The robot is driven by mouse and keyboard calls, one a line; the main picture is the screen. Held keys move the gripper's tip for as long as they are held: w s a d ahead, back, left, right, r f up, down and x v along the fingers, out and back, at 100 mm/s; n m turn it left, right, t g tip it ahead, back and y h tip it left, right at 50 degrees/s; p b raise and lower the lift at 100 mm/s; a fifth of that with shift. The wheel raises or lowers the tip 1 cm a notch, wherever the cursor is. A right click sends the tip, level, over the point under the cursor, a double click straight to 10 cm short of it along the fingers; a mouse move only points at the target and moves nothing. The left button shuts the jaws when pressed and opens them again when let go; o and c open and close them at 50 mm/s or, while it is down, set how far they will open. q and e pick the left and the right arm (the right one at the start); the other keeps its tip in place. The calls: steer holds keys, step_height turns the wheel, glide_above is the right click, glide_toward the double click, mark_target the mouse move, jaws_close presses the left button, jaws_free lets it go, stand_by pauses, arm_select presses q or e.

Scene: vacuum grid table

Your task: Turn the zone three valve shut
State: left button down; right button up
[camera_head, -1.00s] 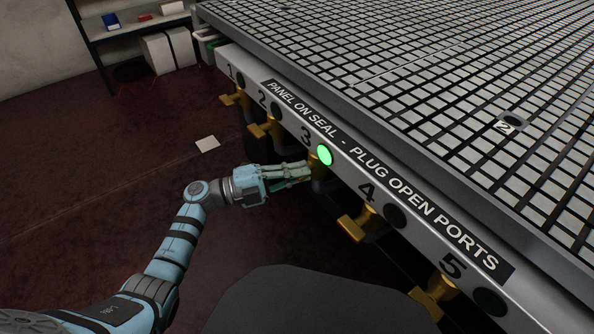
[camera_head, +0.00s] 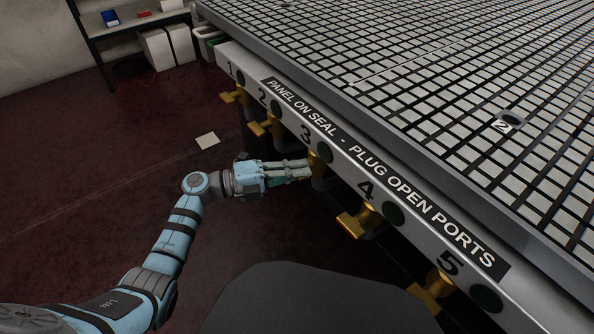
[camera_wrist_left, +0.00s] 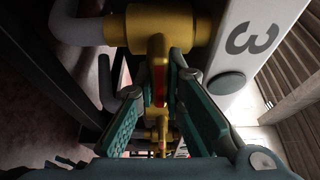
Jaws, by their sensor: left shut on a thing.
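The zone three valve (camera_head: 317,165) is a brass valve under the panel edge, below the number 3; my gripper partly hides it. In the left wrist view its brass body (camera_wrist_left: 160,24) is at the top, and its handle (camera_wrist_left: 157,52) runs down between my fingers. My left gripper (camera_head: 302,172) is shut on this handle, and its green-padded fingers (camera_wrist_left: 160,98) sit on either side of it. The round indicator beside the 3 (camera_head: 325,152) is dark; it also shows dark in the wrist view (camera_wrist_left: 226,85). My right gripper is out of view.
Brass valves 1 (camera_head: 232,97), 2 (camera_head: 261,127), 4 (camera_head: 359,220) and 5 (camera_head: 431,295) line the same panel edge (camera_head: 385,187). The grid table (camera_head: 430,80) lies above. A shelf (camera_head: 135,22) stands at the back left. Open floor lies left of my arm.

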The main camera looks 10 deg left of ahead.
arm_select(q)
steer(key=c, duration=1.7)
jaws_free()
steer(key=v, duration=1.2)
steer(key=shift+w, duration=0.1)
